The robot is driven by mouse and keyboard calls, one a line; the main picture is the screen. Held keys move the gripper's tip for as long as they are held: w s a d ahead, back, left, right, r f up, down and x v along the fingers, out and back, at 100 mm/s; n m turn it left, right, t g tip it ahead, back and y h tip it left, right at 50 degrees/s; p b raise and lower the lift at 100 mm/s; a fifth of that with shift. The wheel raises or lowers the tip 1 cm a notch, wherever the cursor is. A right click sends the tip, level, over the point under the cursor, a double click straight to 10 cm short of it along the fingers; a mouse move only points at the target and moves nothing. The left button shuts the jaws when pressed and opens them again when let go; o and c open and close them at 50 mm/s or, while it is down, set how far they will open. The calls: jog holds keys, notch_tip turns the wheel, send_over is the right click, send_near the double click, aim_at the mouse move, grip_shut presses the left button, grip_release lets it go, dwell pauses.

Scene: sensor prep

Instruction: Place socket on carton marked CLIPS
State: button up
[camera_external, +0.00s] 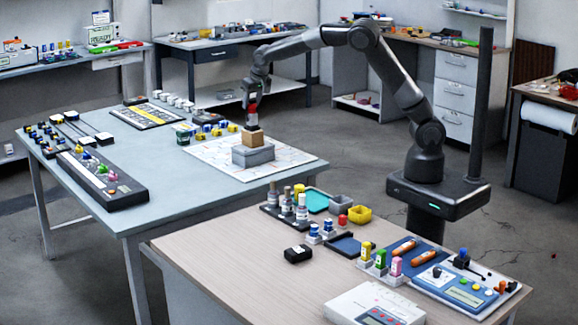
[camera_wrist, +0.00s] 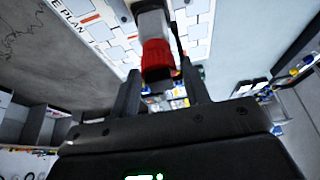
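The socket, a red piece with a grey end, sits between my fingertips in the wrist view (camera_wrist: 157,58). In the external view it is a small red and grey piece (camera_external: 253,110) under my wrist. My gripper (camera_wrist: 159,72) appears shut on it from both sides, though finger contact is hard to make out. Directly below the socket is a small tan carton (camera_external: 253,138), stacked on a larger grey box (camera_external: 253,156). I cannot tell whether the socket touches the tan carton. No CLIPS marking is readable on either box.
The stack stands on a white printed mat (camera_external: 292,160) on the blue-grey table (camera_external: 185,220). Several small blue and yellow parts (camera_external: 212,128) lie behind it. A black tray of parts (camera_external: 105,182) is at left. A wooden-topped table (camera_external: 225,248) with tools stands in front.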

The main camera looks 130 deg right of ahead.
jog(key=shift+o, duration=1.2)
jog(key=shift+r, duration=0.15)
jog(key=v, duration=1.2)
jog(key=w+a+r+n+t+y, duration=0.15)
jog(key=a+n, duration=0.25)
jog(key=a, duration=1.2)
jog(key=w+a+r+n+t+y, duration=0.1)
jog(key=a+r+n+t, duration=0.3)
jog(key=a, duration=1.2)
jog(key=s+a+f+n, duration=0.3)
jog(key=s+a, duration=0.1)
jog(key=a, duration=0.3)
jog(key=s+a+f+n+y, duration=0.1)
jog(key=s+a+f+n, duration=0.2)
jog(key=a, duration=0.5)
jog(key=s+a+f+n+y, duration=0.1)
jog(key=s+a+f+n, duration=0.2)
jog(key=a, duration=0.4)
jog(key=s+n, duration=0.1)
jog(key=s, duration=0.1)
jog(key=shift+s+a, duration=0.2)
jog(key=shift+s, duration=0.2)
